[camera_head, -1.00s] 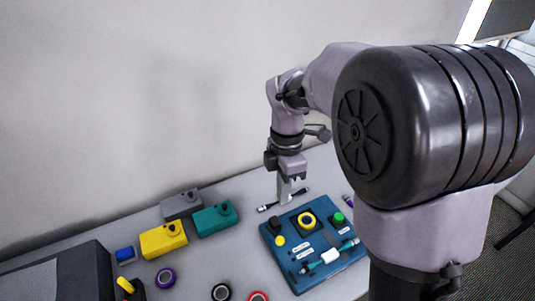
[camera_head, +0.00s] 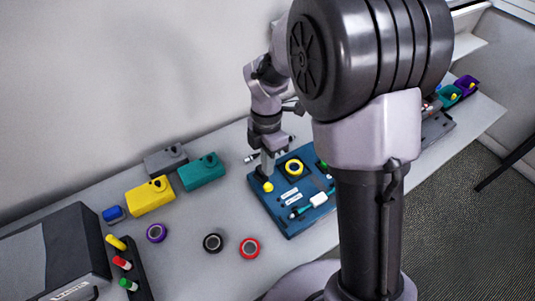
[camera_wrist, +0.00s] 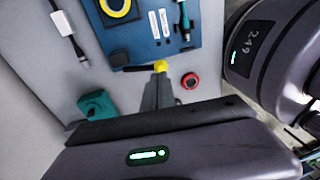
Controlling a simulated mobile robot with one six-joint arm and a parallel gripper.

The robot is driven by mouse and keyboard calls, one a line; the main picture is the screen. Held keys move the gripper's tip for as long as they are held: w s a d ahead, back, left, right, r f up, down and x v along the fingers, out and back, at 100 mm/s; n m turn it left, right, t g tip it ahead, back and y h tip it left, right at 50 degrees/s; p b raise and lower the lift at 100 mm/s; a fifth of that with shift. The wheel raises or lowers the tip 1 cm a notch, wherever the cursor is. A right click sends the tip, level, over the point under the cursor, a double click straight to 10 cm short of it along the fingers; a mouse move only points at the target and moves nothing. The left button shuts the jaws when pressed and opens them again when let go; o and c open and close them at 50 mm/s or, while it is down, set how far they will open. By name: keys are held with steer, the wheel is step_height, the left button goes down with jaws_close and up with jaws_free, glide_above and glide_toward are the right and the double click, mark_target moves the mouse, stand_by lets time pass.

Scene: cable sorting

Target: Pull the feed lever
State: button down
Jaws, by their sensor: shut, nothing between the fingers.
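A blue board (camera_head: 286,229) lies on the table, and its edge also shows at the top of the wrist view (camera_wrist: 185,52). A lever with a round yellow knob (camera_head: 268,187) is at the board's left side; in the wrist view the knob (camera_wrist: 160,66) is just beyond my fingertips. My gripper (camera_head: 267,172) points down over that side of the board. In the wrist view its fingers (camera_wrist: 158,84) are shut with nothing held. I cannot tell whether they touch the knob. The lever's shaft is mostly hidden.
Purple (camera_head: 156,233), black (camera_head: 213,243) and red (camera_head: 249,248) rings lie in front. My arm hides the board's right part.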

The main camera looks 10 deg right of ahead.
steer(key=b, duration=0.1)
glide_above(261, 181)
steer(key=s+d, duration=0.2)
steer(key=f, duration=0.4)
steer(key=shift+s+a+f, duration=0.1)
steer(key=shift+a, duration=0.15)
steer(key=s+f+t+b, duration=0.1)
steer(key=b, duration=0.2)
steer(key=s+d+f+t+y+b, duration=0.1)
steer(key=f+t+b, duration=0.1)
steer(key=b, duration=0.2)
steer(key=shift+s, duration=0.15)
steer(key=shift+s+f+b, duration=0.2)
steer(key=shift+f+b, duration=0.05)
steer(key=shift+b, duration=0.1)
steer(key=shift+s+d+f+b, duration=0.1)
steer(key=shift+s+f+b, duration=0.2)
steer(key=shift+f+b, duration=0.3)
steer(key=shift+s+d+f+b, duration=0.1)
steer(key=shift+s+f+b, duration=0.2)
steer(key=shift+f, duration=0.35)
steer(key=shift+s+f, duration=0.2)
